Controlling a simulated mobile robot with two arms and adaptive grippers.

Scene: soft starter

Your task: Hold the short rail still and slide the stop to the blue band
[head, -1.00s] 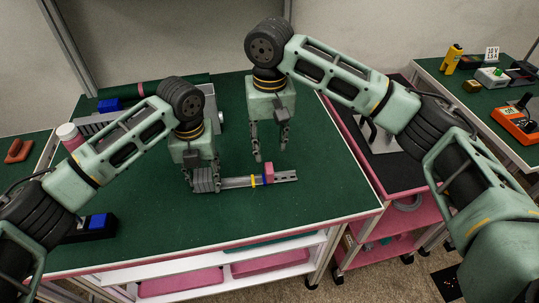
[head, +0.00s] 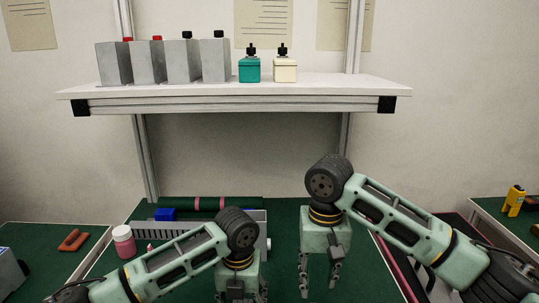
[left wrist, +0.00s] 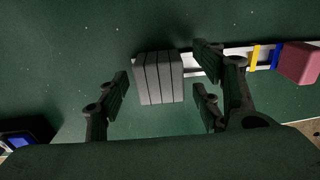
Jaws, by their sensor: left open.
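The short rail (left wrist: 235,50) lies on the green table top in the left wrist view, with a yellow band (left wrist: 254,57) and a blue band (left wrist: 275,57). A pink block (left wrist: 298,64), which looks like the stop, sits on it just right of the blue band. A grey ribbed block (left wrist: 160,80) is at the rail's left end. My left gripper (left wrist: 162,78) is open, its fingers on either side of the grey block with gaps. In the head view it is cut off at the bottom edge. My right gripper (head: 319,285) is open and empty. The head view does not show the rail.
A white shelf (head: 235,90) with several grey boxes (head: 150,62), a teal bottle (head: 250,69) and a cream bottle (head: 285,69) hangs above the table.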

